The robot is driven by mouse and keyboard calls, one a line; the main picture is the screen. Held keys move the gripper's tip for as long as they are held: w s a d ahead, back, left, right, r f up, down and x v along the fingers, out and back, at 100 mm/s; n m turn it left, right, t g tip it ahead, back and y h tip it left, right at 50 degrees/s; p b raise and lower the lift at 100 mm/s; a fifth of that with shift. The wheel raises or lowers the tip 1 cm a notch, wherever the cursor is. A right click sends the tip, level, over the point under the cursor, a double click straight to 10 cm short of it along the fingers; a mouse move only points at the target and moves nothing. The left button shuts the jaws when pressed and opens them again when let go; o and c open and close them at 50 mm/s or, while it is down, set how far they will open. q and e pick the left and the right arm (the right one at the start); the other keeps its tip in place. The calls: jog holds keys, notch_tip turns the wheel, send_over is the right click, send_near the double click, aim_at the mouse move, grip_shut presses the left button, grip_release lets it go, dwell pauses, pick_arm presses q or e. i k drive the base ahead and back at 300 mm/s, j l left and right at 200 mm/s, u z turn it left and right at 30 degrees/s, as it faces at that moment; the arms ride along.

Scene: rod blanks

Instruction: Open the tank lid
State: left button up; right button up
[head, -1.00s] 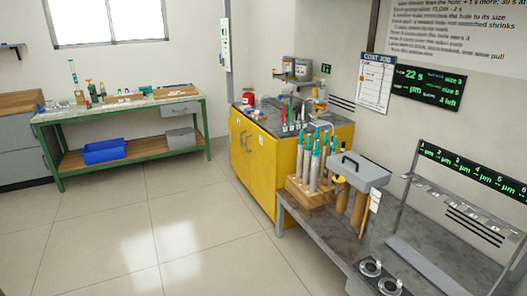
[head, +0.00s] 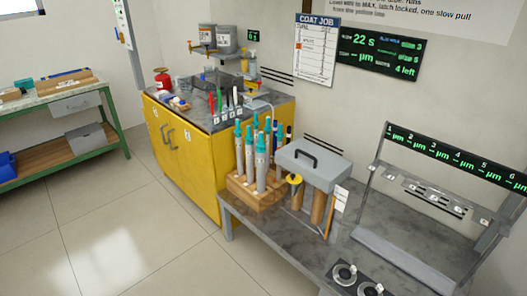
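A grey, box-like lid (head: 322,170) with a dark handle on top is on the grey bench in the head view. It appears shut and level. Brown cylinder shapes (head: 318,207) show below it, and a white tag hangs at its right side. I cannot tell how the lid is joined to what is under it. Neither my left nor my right gripper is in view.
A wooden block (head: 257,196) with several teal-topped tubes stands left of the lid. A yellow cabinet (head: 188,156) is behind it. A rack (head: 400,245) and two round metal pieces are to the right. The floor at left is clear.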

aim_at(324, 169)
jog(key=i+j+z, duration=0.1)
jog(key=z, duration=0.25)
jog(key=i+j+z, duration=0.1)
jog(key=z, duration=0.25)
jog(key=i+j+z, duration=0.2)
jog(key=z, duration=0.15)
